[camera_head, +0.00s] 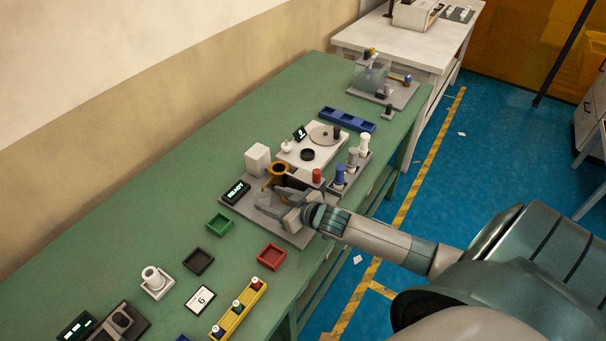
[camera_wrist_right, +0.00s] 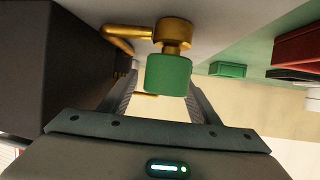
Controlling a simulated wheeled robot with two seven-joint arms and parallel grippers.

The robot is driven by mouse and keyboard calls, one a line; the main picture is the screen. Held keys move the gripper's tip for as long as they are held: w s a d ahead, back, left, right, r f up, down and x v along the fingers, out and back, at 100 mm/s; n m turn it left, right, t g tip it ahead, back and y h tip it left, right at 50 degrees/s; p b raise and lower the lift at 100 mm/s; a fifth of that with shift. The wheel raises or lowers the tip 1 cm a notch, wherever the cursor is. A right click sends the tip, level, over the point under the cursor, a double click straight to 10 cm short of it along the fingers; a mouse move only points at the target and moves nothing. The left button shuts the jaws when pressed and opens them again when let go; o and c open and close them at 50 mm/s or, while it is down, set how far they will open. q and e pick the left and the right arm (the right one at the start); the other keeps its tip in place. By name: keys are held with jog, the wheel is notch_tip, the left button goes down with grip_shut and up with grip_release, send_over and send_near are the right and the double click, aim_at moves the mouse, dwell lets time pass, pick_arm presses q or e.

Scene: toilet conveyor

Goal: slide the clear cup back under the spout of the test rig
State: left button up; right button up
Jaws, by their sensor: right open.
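The test rig stands on a grey base plate (camera_head: 297,238) with a READY display (camera_head: 236,192) at its left. In the right wrist view, a brass pipe (camera_wrist_right: 128,31) ends in a fitting with a green cylinder (camera_wrist_right: 168,75). The open fingers of my right gripper (camera_wrist_right: 163,97) show on either side of this cylinder; I cannot tell whether they touch it. I cannot make out the clear cup for certain; the fingers cover much of the area below the spout. My left gripper is not in view.
A white block (camera_head: 257,158) and several coloured-top cylinders, one red (camera_head: 317,176), stand close to the rig. Green (camera_head: 220,225), black (camera_head: 199,262) and red (camera_head: 271,257) trays lie nearby. The bench (camera_head: 130,235) is clear along its wall side.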

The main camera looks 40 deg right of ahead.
jog(key=b+v, duration=0.3)
jog(key=v, duration=0.8)
jog(key=shift+s+r, duration=0.15)
jog(key=shift+s, duration=0.25)
jog(key=shift+s+d+r, duration=0.15)
jog(key=shift+s+r, duration=0.2)
jog(key=shift+s, duration=0.25)
